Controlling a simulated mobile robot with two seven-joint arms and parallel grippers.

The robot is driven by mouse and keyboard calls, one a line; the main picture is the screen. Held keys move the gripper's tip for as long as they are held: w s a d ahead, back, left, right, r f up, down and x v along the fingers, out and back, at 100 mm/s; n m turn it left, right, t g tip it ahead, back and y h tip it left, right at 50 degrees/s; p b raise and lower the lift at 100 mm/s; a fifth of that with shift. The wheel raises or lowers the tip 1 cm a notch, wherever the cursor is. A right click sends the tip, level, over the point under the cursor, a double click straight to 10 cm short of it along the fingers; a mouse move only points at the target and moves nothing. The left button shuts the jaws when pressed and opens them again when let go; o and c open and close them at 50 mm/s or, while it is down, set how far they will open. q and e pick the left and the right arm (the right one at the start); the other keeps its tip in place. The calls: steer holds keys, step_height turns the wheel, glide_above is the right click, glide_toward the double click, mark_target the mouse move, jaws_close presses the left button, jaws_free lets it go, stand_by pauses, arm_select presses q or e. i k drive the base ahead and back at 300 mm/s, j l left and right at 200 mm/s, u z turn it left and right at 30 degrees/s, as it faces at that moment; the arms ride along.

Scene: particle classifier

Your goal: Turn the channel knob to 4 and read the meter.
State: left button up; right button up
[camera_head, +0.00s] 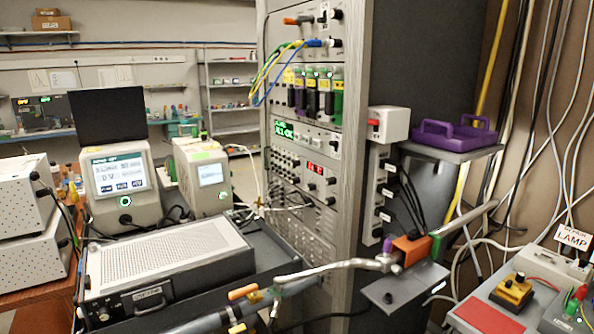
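A tall grey instrument rack (354,110) stands in the middle. A green lit display (285,129) sits higher on the left. More black knobs (335,14) are on the top panels. I cannot tell which knob is the channel knob; its markings are too small to read. The meter's digits are not clearly legible. Neither of my grippers can be made out in the view.
Yellow, green and blue cables (272,73) hang across the rack front. A metal pipe (335,265) runs low in front. A grey box (165,265) and screen instruments (120,187) stand left.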

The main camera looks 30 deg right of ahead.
mark_target(310, 187)
steer(key=i+j+z, duration=0.2)
steer(key=z, duration=0.25)
steer(key=i+j+z, duration=0.2)
steer(key=z, duration=0.25)
steer(key=i+j+z, duration=0.1)
steer(key=j+z, duration=0.4)
steer(key=l, duration=0.15)
